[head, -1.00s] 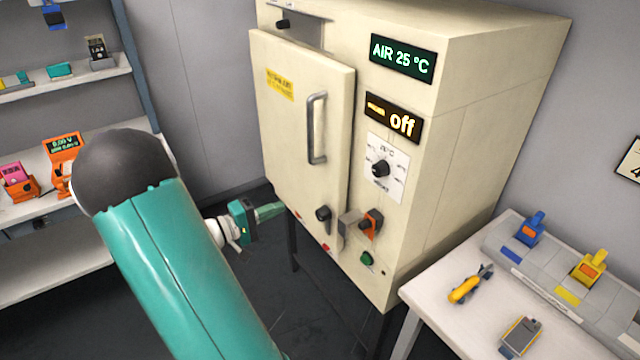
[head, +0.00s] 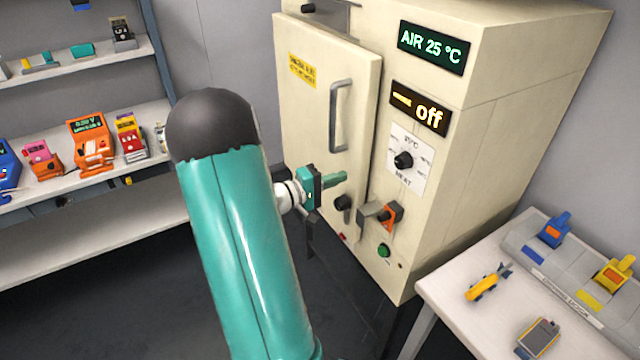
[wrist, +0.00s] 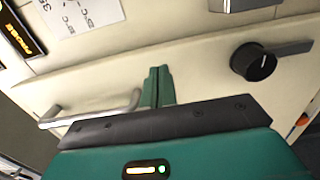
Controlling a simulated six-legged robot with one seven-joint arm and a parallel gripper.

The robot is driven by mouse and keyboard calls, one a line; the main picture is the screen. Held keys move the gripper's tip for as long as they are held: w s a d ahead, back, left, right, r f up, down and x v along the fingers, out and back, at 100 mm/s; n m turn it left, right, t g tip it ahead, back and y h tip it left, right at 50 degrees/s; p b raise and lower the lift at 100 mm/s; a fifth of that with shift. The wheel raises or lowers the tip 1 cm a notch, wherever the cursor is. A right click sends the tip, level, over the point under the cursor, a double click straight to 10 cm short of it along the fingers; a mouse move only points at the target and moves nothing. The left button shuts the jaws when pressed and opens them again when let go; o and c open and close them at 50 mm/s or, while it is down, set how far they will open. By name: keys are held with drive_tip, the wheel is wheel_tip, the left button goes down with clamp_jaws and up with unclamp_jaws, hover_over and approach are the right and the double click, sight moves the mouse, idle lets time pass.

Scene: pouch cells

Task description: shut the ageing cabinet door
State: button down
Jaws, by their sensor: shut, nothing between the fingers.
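The ageing cabinet (head: 480,120) is cream, with green "AIR 25 °C" and amber "off" displays. Its door (head: 312,120) stands ajar, its right edge out from the cabinet front and a gap along the top. The door carries a yellow label, a grey bar handle (head: 340,115) and a black knob (head: 343,203). My teal gripper (head: 340,179) is shut and empty in front of the door's lower part, below the handle. In the wrist view its fingertips (wrist: 157,85) point at the door (wrist: 200,75), between handle (wrist: 95,110) and knob (wrist: 254,62); contact cannot be told.
A grey and orange latch (head: 383,214) and a green button (head: 384,250) sit on the cabinet front. A white table (head: 450,290) with tools stands at the right. Shelves (head: 100,200) with several devices stand at the left. Dark floor is free before the cabinet.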

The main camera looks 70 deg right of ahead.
drive_tip(key=shift+s+d, duration=0.25)
drive_tip(key=shift+d, duration=0.1)
